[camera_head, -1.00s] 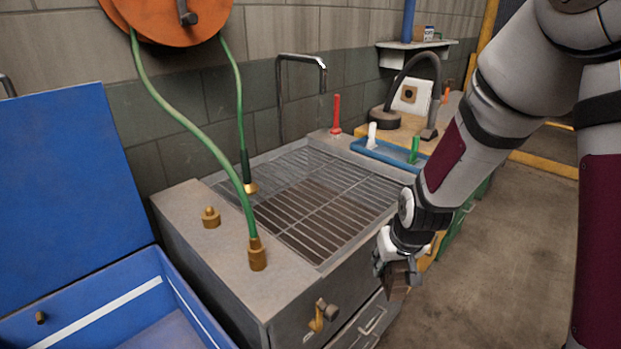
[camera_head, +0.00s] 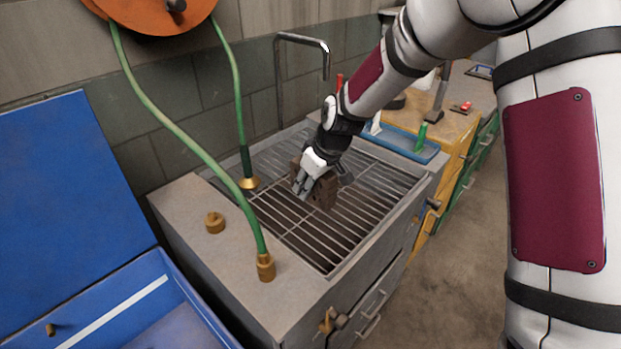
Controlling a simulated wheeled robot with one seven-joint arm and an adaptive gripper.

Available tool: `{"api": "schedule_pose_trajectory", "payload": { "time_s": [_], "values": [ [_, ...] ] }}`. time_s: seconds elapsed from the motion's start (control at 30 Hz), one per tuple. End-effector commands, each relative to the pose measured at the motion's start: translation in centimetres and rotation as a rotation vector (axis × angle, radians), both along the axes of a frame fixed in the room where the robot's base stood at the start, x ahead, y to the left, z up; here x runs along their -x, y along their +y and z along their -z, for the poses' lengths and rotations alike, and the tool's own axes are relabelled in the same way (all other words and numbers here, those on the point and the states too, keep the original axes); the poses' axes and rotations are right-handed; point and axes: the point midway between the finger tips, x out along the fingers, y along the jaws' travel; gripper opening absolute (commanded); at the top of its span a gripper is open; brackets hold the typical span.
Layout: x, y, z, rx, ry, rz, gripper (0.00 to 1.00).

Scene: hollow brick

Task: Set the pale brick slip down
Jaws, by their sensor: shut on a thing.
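My gripper (camera_head: 305,187) is over the metal grate (camera_head: 375,207) of the grey basin unit. It is shut on a brown brick (camera_head: 326,191), which looks dark rather than pale. The brick is held tilted, close above the bars or touching them; I cannot tell which. My fingers cover its left part. I see no separate pale brick slip in view.
A green hose (camera_head: 182,138) hangs down to the unit's near ledge, left of the grate. A bent metal tap (camera_head: 300,40) stands behind. A blue tray (camera_head: 405,145) lies beyond the grate. An open blue box (camera_head: 110,315) is at the lower left. Much of the grate is bare.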

Motion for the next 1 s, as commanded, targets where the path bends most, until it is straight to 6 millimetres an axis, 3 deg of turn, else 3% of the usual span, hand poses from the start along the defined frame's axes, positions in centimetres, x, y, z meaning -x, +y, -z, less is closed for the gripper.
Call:
{"api": "schedule_pose_trajectory", "payload": {
  "time_s": [0.3, 0.57, 0.73, 1.0],
  "values": [
    [0.1, 0.1, 5.1, 0.000, 0.004, -0.006, 0.00],
    [0.1, 0.1, 7.1, -0.001, 0.002, -0.005, 0.00],
    [0.1, 0.2, 9.4, -0.001, 0.004, -0.005, 0.00],
    [0.0, 0.1, 9.7, -0.002, 0.000, -0.005, 0.00]
  ]
}}
